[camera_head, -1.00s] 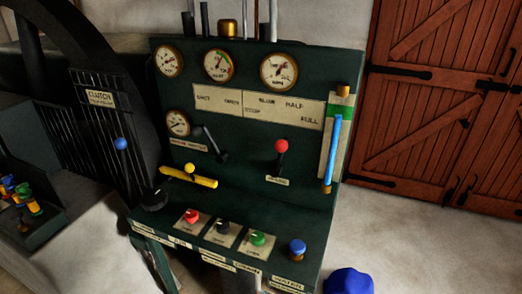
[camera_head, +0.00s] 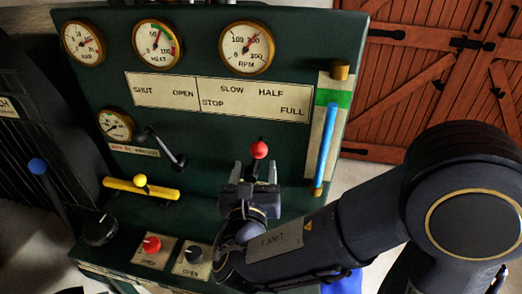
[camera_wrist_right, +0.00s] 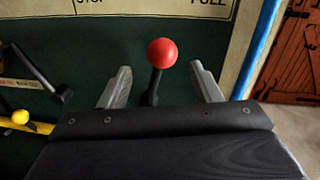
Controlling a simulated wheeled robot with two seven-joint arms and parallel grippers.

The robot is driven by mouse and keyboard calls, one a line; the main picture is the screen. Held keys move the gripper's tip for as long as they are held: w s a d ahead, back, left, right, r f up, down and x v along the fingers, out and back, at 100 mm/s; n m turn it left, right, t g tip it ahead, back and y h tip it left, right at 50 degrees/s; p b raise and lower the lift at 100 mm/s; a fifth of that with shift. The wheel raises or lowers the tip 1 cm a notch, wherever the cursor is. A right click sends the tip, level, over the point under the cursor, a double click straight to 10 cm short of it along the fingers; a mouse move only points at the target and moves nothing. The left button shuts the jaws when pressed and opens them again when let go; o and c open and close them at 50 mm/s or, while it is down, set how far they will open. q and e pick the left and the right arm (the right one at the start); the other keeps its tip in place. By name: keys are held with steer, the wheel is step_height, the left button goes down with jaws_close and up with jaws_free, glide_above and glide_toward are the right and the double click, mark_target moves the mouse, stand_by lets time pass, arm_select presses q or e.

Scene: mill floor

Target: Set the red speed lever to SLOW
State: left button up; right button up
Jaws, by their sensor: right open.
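The red speed lever (camera_head: 259,150) has a red ball knob on a dark stem and stands on the green panel, below the plate (camera_head: 223,97) marked STOP, SLOW, HALF and FULL. Its knob sits below and between the SLOW and HALF marks. My right gripper (camera_head: 255,172) is in front of the lever, open. In the right wrist view the red knob (camera_wrist_right: 161,53) and its stem stand between the two grey fingers (camera_wrist_right: 160,85), with a gap on each side. The lever's base is hidden behind the gripper. My left gripper is not in view.
A black lever (camera_head: 168,150) and a yellow-knobbed handle (camera_head: 141,187) are left of the right gripper. A blue sight tube (camera_head: 327,145) is close on its right. Red (camera_head: 152,244) and black (camera_head: 193,253) knobs are on the ledge below. Gauges line the top.

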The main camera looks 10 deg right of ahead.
mark_target(258, 156)
steer(key=p+x, duration=0.1)
steer(key=x, duration=0.6)
steer(key=shift+d, duration=0.2)
steer(key=shift+c, duration=0.4)
